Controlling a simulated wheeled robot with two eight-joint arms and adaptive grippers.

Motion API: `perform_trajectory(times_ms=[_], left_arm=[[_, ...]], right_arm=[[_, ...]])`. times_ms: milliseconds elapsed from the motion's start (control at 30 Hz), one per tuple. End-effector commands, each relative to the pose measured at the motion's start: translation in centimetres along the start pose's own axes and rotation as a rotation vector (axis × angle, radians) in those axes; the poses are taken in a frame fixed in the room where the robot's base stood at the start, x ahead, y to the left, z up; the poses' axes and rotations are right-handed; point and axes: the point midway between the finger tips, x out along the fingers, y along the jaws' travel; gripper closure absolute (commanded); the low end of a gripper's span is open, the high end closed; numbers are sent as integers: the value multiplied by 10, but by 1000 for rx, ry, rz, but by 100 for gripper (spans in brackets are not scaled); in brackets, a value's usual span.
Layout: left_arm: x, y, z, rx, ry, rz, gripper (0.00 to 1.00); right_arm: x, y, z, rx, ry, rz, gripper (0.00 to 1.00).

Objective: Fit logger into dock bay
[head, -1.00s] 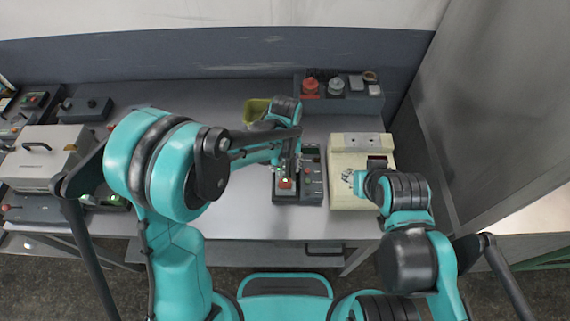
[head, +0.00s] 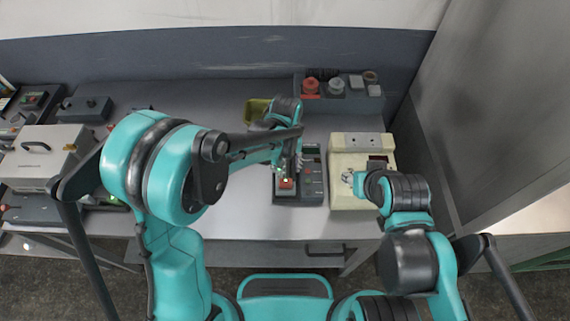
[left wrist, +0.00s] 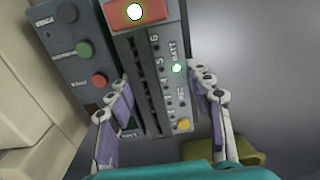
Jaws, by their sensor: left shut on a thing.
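The logger (left wrist: 150,65) is a grey handheld device with a red top, a slotted scale, a lit green lamp and a yellow button. Its red end shows in the head view (head: 286,183). My left gripper (left wrist: 160,104) is shut on it, one finger along each side; the gripper also shows in the head view (head: 289,164). The dock (head: 313,178) is a dark grey box with round buttons, and its button panel (left wrist: 75,48) lies beside the logger. The logger is over the dock's left part; its depth in the bay is hidden. My right gripper (head: 350,179) is over a cream box.
The cream box (head: 345,142) stands right of the dock. A yellow-green bin (head: 256,109) is behind my left gripper. A dark rack (head: 340,103) with knobs stands at the back. A pale case (head: 45,160) and other devices fill the left. The table between is clear.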

Motion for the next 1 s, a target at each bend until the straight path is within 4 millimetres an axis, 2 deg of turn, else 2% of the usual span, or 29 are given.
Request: perform_trajectory(times_ms=[800,833,900,1000], left_arm=[[1,5,2,7,-3,8,90],[1,5,2,7,-3,7,41],[1,5,2,7,-3,7,25],[1,4,2,5,-2,6,25]], right_arm=[[2,0,2,0,0,0,60],[2,0,2,0,0,0,60],[2,0,2,0,0,0,60],[2,0,2,0,0,0,60]])
